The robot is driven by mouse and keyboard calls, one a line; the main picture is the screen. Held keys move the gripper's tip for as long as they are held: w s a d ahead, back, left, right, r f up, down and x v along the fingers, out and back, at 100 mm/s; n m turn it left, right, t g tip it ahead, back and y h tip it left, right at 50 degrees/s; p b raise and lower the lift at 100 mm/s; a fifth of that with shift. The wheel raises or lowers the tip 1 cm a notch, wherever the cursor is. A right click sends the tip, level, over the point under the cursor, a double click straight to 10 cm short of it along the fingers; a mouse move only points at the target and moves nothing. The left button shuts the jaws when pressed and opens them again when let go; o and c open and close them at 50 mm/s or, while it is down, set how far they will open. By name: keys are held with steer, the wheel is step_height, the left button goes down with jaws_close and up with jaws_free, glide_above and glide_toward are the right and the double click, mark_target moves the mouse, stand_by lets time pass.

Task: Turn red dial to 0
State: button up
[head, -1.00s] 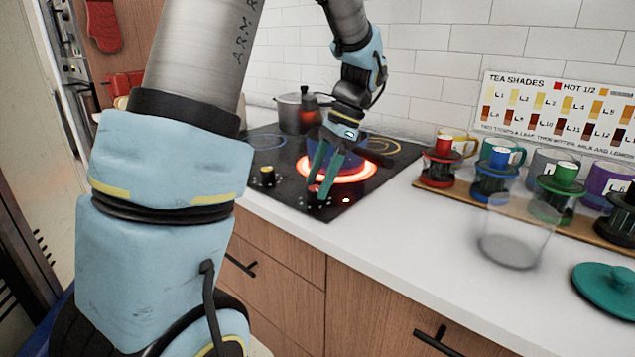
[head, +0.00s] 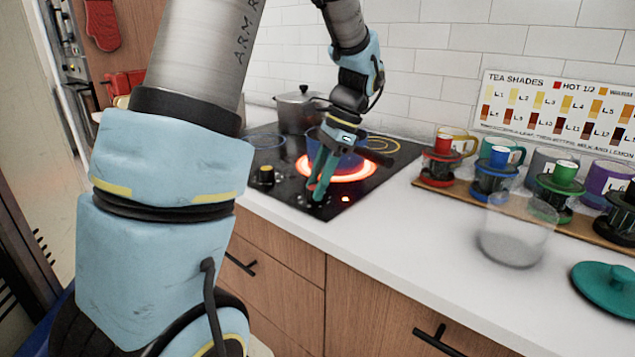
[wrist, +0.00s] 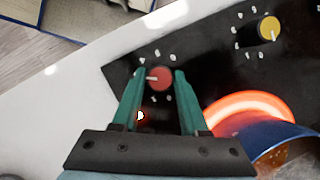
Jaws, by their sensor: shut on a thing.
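The red dial (wrist: 160,78) is on the front part of the black cooktop (wrist: 123,72). Its white pointer mark faces left in the wrist view, with small pale marks around it too small to read. My gripper (wrist: 161,74) is shut on the red dial, with one green finger on each side. In the head view my gripper (head: 314,193) reaches down to the front of the cooktop, and its fingers mostly hide the dial. The burner (head: 357,174) glows orange-red under a blue pot (head: 346,162).
A yellow dial (head: 267,174) sits to the left on the cooktop, with a steel pot (head: 294,112) behind. Colored cups and infusers stand on a wooden board (head: 430,184) at right. A clear glass (head: 513,240) stands on the white counter (head: 400,245).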

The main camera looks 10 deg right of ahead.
jaws_close()
steer(key=shift+r+n+p, duration=0.1)
steer(key=shift+n+p, duration=0.2)
steer(key=shift+p, duration=0.05)
